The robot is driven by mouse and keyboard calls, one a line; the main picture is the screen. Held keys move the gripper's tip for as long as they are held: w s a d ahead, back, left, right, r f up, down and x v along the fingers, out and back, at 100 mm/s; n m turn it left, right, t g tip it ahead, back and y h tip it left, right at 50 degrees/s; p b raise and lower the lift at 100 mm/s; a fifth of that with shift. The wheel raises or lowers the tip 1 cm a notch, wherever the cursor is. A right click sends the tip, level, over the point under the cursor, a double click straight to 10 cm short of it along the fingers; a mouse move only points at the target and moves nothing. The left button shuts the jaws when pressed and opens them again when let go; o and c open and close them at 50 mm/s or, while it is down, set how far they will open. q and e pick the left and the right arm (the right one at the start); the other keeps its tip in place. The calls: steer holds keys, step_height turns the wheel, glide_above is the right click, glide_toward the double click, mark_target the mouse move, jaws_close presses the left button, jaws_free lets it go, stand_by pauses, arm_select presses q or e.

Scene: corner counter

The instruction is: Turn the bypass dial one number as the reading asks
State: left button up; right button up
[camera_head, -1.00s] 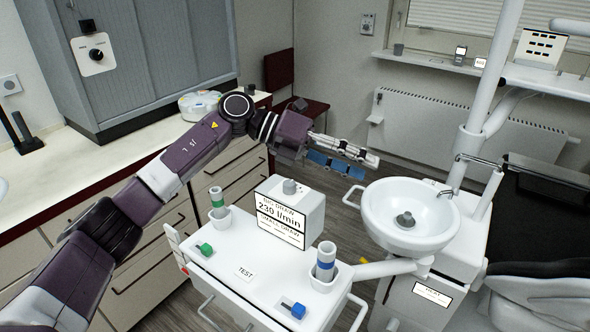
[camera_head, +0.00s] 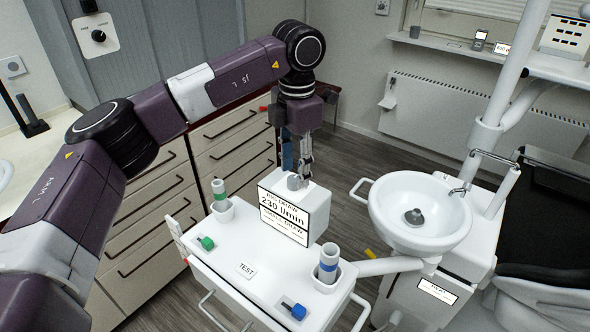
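A white box (camera_head: 318,207) stands on the white cart and has a grey knob (camera_head: 294,182) on top. Its front display (camera_head: 283,214) reads 230 l/min under "big draw", with a smaller "small draw" line below that I cannot read. A separate black dial (camera_head: 98,36) on a white plate is on the grey cabinet at upper left. My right gripper is not in view.
The cart (camera_head: 240,250) also carries a green-banded tube (camera_head: 219,190), a blue-banded tube (camera_head: 328,258), a green lever (camera_head: 206,243), a blue lever (camera_head: 296,310) and a "TEST" label (camera_head: 246,270). A white basin (camera_head: 388,205) stands to the right. Drawers (camera_head: 235,155) lie behind the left arm.

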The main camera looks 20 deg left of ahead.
arm_select(q)
steer(key=shift+f, duration=0.95)
steer(key=shift+c, duration=0.7)
jaws_close()
steer(key=shift+n, duration=0.3)
steer(key=shift+n+b, duration=0.5)
steer(key=shift+n, duration=0.4)
steer(key=shift+w+n+b, duration=0.1)
steer(key=shift+n+b, duration=0.35)
steer(key=shift+n, duration=1.15)
steer(key=shift+r, duration=0.1)
